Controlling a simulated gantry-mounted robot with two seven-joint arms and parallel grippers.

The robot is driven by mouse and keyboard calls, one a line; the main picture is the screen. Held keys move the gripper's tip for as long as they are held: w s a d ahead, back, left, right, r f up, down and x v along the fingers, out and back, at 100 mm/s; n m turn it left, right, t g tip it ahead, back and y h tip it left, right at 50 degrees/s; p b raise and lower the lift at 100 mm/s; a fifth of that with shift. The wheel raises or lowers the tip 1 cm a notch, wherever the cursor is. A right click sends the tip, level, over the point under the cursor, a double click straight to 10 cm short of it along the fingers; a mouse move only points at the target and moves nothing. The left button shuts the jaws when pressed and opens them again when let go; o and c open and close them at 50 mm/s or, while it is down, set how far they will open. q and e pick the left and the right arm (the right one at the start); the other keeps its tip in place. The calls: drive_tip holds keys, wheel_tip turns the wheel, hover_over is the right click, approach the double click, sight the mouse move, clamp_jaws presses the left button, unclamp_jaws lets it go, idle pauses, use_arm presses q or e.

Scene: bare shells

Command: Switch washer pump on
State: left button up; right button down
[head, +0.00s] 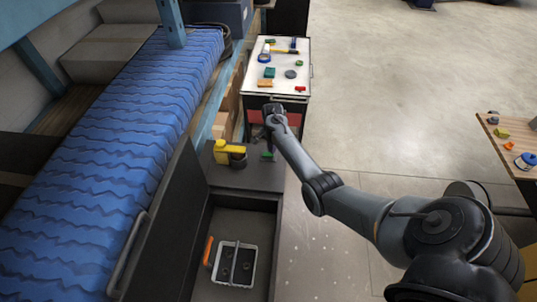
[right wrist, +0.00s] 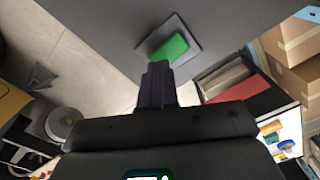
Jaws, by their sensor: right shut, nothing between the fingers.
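The parts washer (head: 245,178) is a dark grey cabinet with its lid (head: 165,220) standing open on the left. A green switch (head: 267,155) sits on its flat top near the far right edge. In the right wrist view the green switch (right wrist: 170,47) is a rocker on a dark square plate (right wrist: 185,38). My right gripper (right wrist: 158,68) is shut and empty, its fingertips just short of the switch in that view; I cannot tell whether they touch it. In the head view the right gripper (head: 269,132) is by the washer's far edge, partly hidden by its wrist. My left gripper is not in view.
A yellow bottle (head: 222,150) stands on the washer top left of the switch. A basket (head: 235,264) and an orange-handled tool (head: 208,250) lie in the basin. A tool cart (head: 290,75) with small items stands beyond. Open floor (head: 400,90) lies to the right.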

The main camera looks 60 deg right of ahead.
drive_tip(key=shift+f, duration=0.4)
drive_tip(key=shift+f+b, duration=0.6)
drive_tip(key=shift+b, duration=0.05)
idle(0.4)
wheel_tip(320, 180, up, 3)
drive_tip(key=p, duration=0.3)
drive_tip(key=shift+f, duration=0.1)
wheel_tip(320, 180, up, 4)
drive_tip(key=p, duration=0.4)
drive_tip(key=shift+p, duration=0.35)
